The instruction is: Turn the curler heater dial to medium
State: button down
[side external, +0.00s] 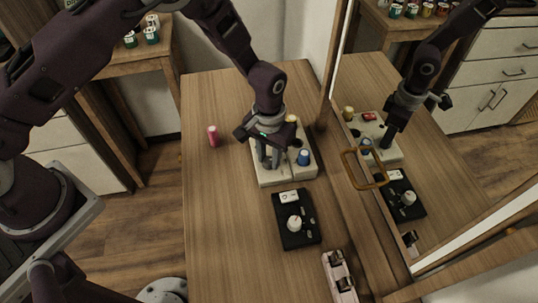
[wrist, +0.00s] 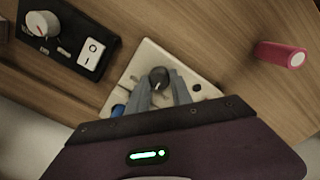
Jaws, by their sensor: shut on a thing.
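A black control box (side external: 297,228) lies on the table with a white dial (side external: 294,223) and a white rocker switch (side external: 289,196). In the wrist view the white dial (wrist: 42,25) carries a red mark; its exact setting is too small to read. A cream curler base (side external: 275,177) stands behind the box. My gripper (side external: 268,160) points down over this base, apart from the white dial. In the wrist view my gripper (wrist: 161,88) is shut on a dark round piece (wrist: 159,76) at the base. Whether this piece is a knob or a peg I cannot tell.
A blue curler (side external: 303,158) and a yellow curler (side external: 291,119) stand on the base. A pink device (side external: 339,277) lies in front. A mirror (side external: 430,190) borders the right. The table's left front is clear.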

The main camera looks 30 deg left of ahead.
aim_at(269, 160)
jog(key=shift+m, duration=0.8)
jog(key=c, duration=1.1)
grip_release()
jog(key=shift+c, duration=0.2)
jog(key=shift+r, duration=0.1)
notch_tip(269, 160, up, 7)
jog(key=shift+f, duration=0.1)
